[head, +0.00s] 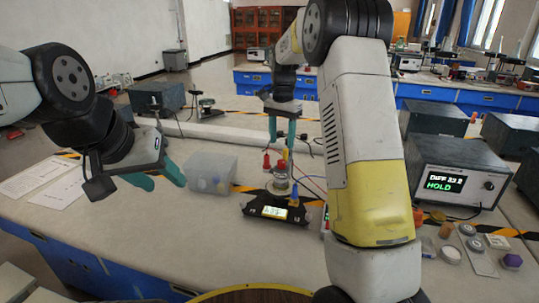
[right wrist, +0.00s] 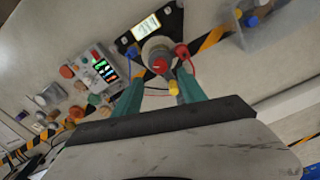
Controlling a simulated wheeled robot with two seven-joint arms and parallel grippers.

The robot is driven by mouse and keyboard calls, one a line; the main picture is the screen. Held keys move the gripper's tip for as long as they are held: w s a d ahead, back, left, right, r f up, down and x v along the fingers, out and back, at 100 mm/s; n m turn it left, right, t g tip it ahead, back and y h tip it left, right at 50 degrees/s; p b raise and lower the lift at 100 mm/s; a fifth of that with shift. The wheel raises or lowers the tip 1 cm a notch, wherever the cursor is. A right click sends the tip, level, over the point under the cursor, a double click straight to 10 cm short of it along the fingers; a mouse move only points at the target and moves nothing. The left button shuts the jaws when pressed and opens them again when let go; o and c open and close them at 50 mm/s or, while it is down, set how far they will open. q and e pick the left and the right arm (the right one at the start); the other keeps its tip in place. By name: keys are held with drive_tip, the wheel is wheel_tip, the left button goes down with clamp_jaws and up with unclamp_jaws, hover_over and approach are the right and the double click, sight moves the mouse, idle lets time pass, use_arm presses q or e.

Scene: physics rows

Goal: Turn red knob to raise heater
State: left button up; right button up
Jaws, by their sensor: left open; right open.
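A red knob-like cap (right wrist: 160,65) sits on top of a round grey vessel (right wrist: 155,47) in the right wrist view; I cannot tell for sure that it is the task's knob. The vessel (head: 281,186) stands by a black unit with a lit display (head: 268,212) in the head view. My left gripper (head: 158,181) is open and empty, left of the clear box. No heater is clearly identifiable.
A clear plastic box (head: 209,172) stands left of the vessel. A grey instrument reading HOLD (head: 456,172) stands at the right. A device with a coloured screen (right wrist: 105,70) and small jars lie nearby. My right arm hides part of the table. The left front tabletop is clear.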

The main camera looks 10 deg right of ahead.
sight(281, 161)
wheel_tip(281, 161, down, 8)
drive_tip(key=shift+r, duration=0.2)
clamp_jaws()
idle(0.4)
